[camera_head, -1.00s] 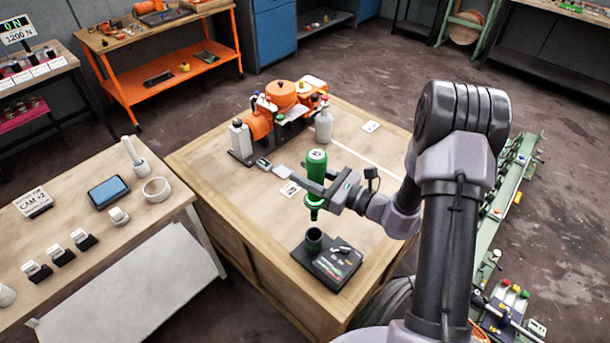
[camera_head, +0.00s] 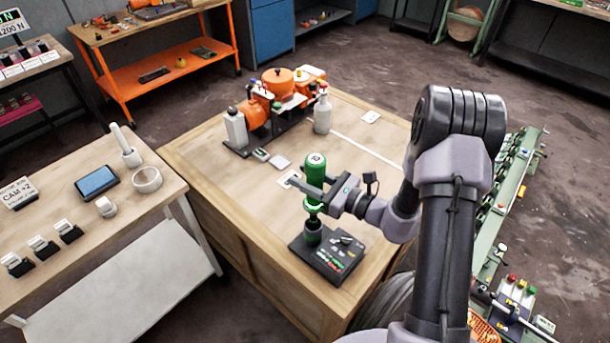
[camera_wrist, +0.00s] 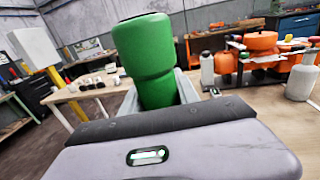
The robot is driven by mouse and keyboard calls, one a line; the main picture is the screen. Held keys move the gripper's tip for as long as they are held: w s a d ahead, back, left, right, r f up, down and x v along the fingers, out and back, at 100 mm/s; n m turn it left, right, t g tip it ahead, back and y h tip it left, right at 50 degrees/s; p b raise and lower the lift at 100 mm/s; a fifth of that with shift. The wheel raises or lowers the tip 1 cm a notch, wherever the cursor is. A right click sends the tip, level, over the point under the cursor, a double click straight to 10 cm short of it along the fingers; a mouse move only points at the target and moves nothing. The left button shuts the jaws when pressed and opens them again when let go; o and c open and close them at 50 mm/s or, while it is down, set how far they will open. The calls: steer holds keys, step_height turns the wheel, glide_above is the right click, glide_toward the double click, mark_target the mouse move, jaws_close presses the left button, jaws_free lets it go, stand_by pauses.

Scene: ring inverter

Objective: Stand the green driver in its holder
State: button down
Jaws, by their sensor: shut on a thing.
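The green driver (camera_head: 315,175) stands upright in my gripper (camera_head: 312,192), which is shut on it. Its lower end is at the mouth of the dark cup-shaped holder (camera_head: 312,238). The holder sits on a black base (camera_head: 330,258) near the table's front corner. I cannot tell how deep the driver's tip is in the cup. In the wrist view the driver's green handle (camera_wrist: 148,60) rises between the jaws; the holder is hidden there.
A side table (camera_head: 120,215) with a tablet and a ring is at left. A green conveyor-like rail (camera_head: 515,190) runs at right.

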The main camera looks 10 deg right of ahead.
mark_target(305, 200)
step_height(305, 200, down, 9)
steer(key=b, duration=0.7)
steer(key=shift+f, duration=0.15)
steer(key=c, duration=0.8)
jaws_free()
steer(key=shift+c, duration=0.2)
